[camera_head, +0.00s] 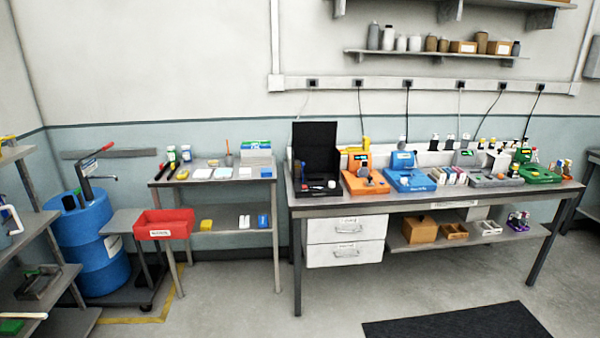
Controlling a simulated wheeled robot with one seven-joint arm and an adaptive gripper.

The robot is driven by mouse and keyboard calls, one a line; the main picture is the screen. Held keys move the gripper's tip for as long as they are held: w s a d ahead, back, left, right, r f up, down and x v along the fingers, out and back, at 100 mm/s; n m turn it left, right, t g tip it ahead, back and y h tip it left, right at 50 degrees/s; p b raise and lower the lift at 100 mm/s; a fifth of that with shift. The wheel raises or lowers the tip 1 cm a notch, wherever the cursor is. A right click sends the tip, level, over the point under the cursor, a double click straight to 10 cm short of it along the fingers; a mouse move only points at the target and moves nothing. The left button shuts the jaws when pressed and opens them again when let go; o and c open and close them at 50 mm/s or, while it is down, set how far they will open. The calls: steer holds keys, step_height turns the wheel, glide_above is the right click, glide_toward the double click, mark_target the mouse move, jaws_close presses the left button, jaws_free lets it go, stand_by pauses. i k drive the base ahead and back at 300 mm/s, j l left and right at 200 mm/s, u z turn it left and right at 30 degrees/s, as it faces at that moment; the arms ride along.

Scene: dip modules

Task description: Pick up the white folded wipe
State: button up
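Several small flat pale pieces lie in a row on top of the small side table (188,180) at left centre. One white flat piece (222,173) lies near the middle of the row, and another white piece (245,172) lies to its right. A pale piece (202,174) lies to the left. Any of these may be the white folded wipe; they are too small to tell which. My gripper is not in this view.
A green-and-white box (257,150) and dark bottles stand behind the row. A red bin (165,224) juts out at the table's left front. A long bench (420,199) with colourful devices stands right. A blue drum (98,243) stands left. The floor in front is open, with a dark mat (455,324).

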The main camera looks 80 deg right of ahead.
mark_target(244, 172)
steer(key=z, duration=2.3)
